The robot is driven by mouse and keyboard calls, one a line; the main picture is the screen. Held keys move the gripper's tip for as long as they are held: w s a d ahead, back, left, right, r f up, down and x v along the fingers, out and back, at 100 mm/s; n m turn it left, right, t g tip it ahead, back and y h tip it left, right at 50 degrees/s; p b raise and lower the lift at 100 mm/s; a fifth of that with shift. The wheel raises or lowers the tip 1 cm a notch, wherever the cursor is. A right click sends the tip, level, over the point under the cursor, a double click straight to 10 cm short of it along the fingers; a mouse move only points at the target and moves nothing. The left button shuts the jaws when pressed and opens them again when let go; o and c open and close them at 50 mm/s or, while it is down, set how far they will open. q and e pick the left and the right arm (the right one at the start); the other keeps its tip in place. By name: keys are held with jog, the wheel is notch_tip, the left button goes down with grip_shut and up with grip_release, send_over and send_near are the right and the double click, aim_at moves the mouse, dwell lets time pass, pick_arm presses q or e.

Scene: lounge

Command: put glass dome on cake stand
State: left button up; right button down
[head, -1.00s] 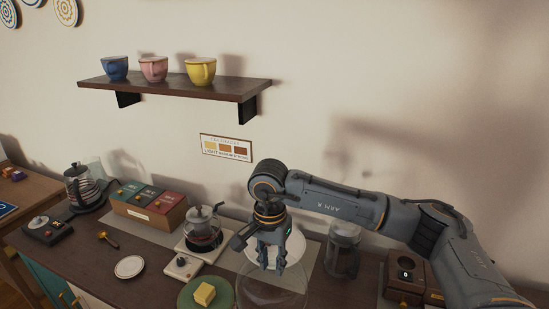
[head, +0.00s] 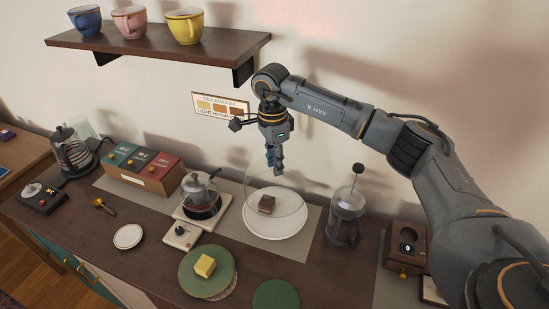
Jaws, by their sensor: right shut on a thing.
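The glass dome (head: 291,197) is clear and faint in the head view. It is over the white round cake stand (head: 285,226), around a small brown piece of cake (head: 266,204). I cannot tell whether its rim touches the stand. My right gripper (head: 275,171) points down at the top of the dome and is shut on it; its fingers hide the dome's knob. My left gripper is out of view.
A French press (head: 345,210) stands close to the right of the stand. A glass kettle (head: 200,196) on a scale stands to the left. In front are a green plate with butter (head: 204,266) and a green disc (head: 276,295). A shelf with cups (head: 160,45) is above.

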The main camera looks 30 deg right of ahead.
aim_at(275, 178)
jog(key=shift+w+d+f, duration=0.1)
jog(key=shift+w+f, duration=0.05)
jog(key=shift+f, duration=0.65)
jog(key=shift+f+b, duration=0.85)
jog(key=shift+b, duration=0.1)
jog(key=shift+f+b, duration=1.1)
jog(key=shift+f, duration=0.4)
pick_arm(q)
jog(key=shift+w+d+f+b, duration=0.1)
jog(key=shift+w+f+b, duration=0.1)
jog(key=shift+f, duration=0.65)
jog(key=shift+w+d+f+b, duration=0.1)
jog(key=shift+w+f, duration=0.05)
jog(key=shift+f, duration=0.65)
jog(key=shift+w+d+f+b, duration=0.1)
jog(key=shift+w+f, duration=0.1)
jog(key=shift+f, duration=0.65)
pick_arm(e)
jog(key=shift+f, duration=0.55)
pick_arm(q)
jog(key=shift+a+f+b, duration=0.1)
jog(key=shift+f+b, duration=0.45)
pick_arm(e)
jog(key=shift+f, duration=0.45)
jog(key=c, duration=1)
grip_release()
